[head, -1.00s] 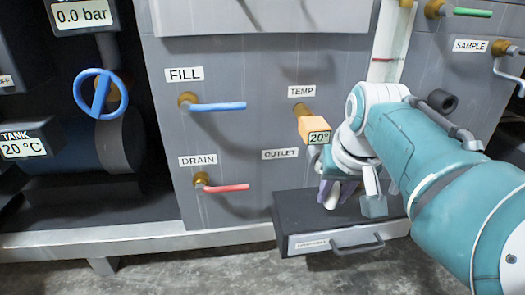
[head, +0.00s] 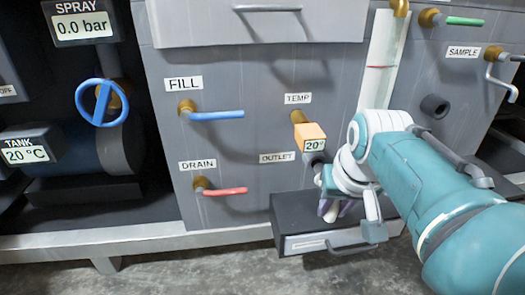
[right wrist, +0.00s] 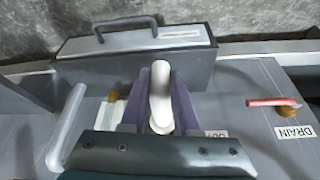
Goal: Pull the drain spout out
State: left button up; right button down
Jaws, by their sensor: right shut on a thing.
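The white drain spout (right wrist: 161,98) is a bent tube between the purple finger pads of my right gripper (right wrist: 161,82) in the right wrist view. The gripper is shut on it. In the head view, the right gripper (head: 340,206) is in front of the panel below the OUTLET label (head: 277,157), over the drawer-like box. The white end of the spout (head: 329,212) shows just under the fingers. Its inner end is hidden by the gripper, so I cannot tell how far it is out. My left gripper is not in view.
A dark box with a handle (head: 292,216) juts out just below the gripper. The orange TEMP display (head: 310,133) is close above left. The red DRAIN handle (head: 222,191) and blue FILL handle (head: 215,115) stick out at left. A clear sight tube (head: 381,68) rises behind the arm.

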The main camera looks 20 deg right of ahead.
jog(key=shift+s+a+f+p, duration=0.1)
jog(key=shift+s+a+p, duration=0.1)
jog(key=shift+s+p, duration=0.5)
jog(key=shift+s+a+p, duration=0.15)
jog(key=shift+s+p, duration=0.45)
jog(key=shift+s, duration=0.1)
notch_tip(320, 180, up, 7)
jog(key=p, duration=0.8)
